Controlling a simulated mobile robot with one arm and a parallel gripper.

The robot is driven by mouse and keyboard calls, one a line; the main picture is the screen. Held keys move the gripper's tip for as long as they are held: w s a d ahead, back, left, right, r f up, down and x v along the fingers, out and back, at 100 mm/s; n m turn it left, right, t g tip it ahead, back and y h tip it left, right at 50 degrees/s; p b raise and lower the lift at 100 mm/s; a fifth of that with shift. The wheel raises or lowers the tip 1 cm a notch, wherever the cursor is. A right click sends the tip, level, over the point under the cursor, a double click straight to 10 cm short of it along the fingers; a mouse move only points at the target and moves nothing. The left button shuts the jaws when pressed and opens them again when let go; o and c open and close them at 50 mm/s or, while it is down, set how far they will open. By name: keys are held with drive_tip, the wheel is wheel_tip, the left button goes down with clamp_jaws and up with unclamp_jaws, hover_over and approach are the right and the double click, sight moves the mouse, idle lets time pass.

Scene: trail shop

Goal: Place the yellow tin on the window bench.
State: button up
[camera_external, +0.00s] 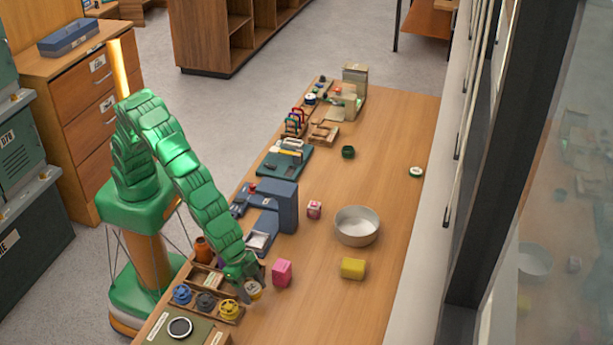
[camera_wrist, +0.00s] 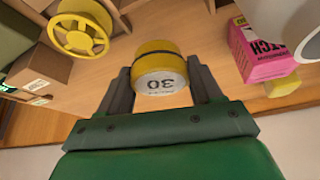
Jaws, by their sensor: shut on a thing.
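The yellow tin (camera_wrist: 157,70) is a short yellow cylinder with a dark band and a pale end marked 30. My gripper (camera_wrist: 160,85) is shut on it, with one dark finger on each side in the wrist view. In the external view my gripper (camera_external: 243,285) is low at the near left part of the long wooden window bench (camera_external: 315,305), and the tin (camera_external: 254,291) shows partly beside the fingers. It is close to the bench top; I cannot tell whether it touches it.
A pink box (camera_external: 282,273) stands just right of my gripper. A yellow block (camera_external: 353,268) and a white bowl (camera_external: 357,226) stand farther right. A wooden tray with spools (camera_external: 206,301) lies to the left. Bare bench lies in front of the yellow block.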

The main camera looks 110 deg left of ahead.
sight(255, 299)
drive_tip(key=shift+x, duration=0.75)
drive_tip(key=shift+w+d+f, duration=0.1)
drive_tip(key=shift+f, duration=1.3)
drive_tip(key=o, duration=1)
drive_tip(key=shift+f, duration=0.15)
drive_tip(key=shift+o, duration=0.2)
